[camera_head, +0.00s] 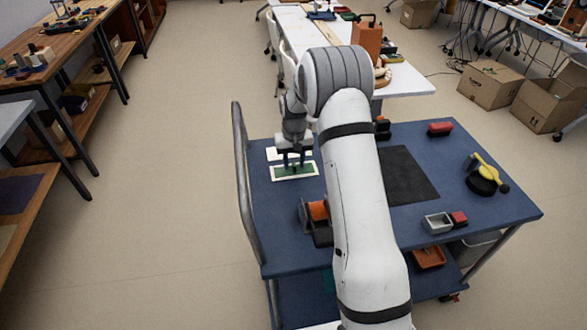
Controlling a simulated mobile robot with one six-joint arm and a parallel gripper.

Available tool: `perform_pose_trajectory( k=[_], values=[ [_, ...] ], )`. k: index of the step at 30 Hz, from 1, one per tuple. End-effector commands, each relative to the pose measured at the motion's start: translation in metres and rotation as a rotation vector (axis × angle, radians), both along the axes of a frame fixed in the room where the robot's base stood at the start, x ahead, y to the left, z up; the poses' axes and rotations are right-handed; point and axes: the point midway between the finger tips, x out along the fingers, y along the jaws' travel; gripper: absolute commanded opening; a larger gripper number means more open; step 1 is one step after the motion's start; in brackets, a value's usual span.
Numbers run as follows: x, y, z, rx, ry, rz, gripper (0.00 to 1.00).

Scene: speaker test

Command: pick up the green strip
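A green strip (307,170) lies in a white-bordered rectangle at the left end of the blue cart top. My gripper (293,163) points down just over it, with its dark fingers apart and their tips at or near the strip. The fingers cover part of the strip. I cannot tell whether the tips touch it. A second white rectangle (272,154) shows behind, partly hidden by my gripper.
The blue cart top (450,207) has a raised grey handle (241,165) on its left. An orange block (318,210) stands in a dark holder beside my arm. A black mat (408,177), a red block (440,128), a yellow-and-black tool (486,172) and a grey tray (437,223) are to the right.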

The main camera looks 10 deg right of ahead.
Motion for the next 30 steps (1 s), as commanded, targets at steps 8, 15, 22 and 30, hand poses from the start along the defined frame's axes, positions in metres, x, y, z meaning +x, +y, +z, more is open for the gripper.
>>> perform_pose_trajectory(
  k=[8,15,22,30],
  values=[
    [0.0,0.0,-0.0095,0.0,-0.001,0.001,0.36],
    [-0.0001,0.0003,-0.0092,0.0,-0.001,0.001,0.22],
    [0.0,0.0016,-0.009,0.0,-0.001,0.003,0.04],
    [0.0,0.0014,-0.0089,0.0,-0.001,0.003,0.0]
  ],
)
